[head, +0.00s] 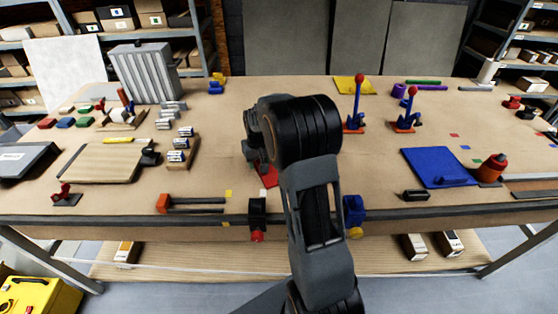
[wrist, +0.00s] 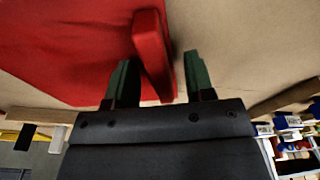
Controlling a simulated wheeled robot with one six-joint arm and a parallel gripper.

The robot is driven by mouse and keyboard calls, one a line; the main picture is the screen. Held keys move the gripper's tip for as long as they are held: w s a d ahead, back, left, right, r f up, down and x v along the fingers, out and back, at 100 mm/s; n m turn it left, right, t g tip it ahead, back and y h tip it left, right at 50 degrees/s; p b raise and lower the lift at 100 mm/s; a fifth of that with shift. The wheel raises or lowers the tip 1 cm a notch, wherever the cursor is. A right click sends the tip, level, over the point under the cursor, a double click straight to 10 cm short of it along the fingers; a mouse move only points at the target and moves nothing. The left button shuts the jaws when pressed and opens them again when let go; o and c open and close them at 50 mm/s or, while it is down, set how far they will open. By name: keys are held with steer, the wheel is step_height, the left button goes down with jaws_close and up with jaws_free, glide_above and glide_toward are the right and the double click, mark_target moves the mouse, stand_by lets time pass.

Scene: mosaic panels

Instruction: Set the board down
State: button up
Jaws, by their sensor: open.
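A red board (wrist: 60,45) with a raised red bar-shaped handle (wrist: 153,50) fills the upper left of the wrist view. It appears to lie flat on the brown tabletop. My gripper (wrist: 159,78) is open, with one green-padded finger on each side of the handle. There is a gap on the right side; I cannot tell whether the left finger touches. In the head view only a small part of the red board (head: 269,180) shows, as my arm hides the rest.
Two blue stands with red knobs (head: 357,105) are behind my arm. A wooden board (head: 105,165) and battery racks (head: 182,152) are at left. Clamps sit on the front edge.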

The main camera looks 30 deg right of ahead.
steer(key=shift+c, duration=0.4)
jaws_close()
steer(key=shift+r, duration=0.15)
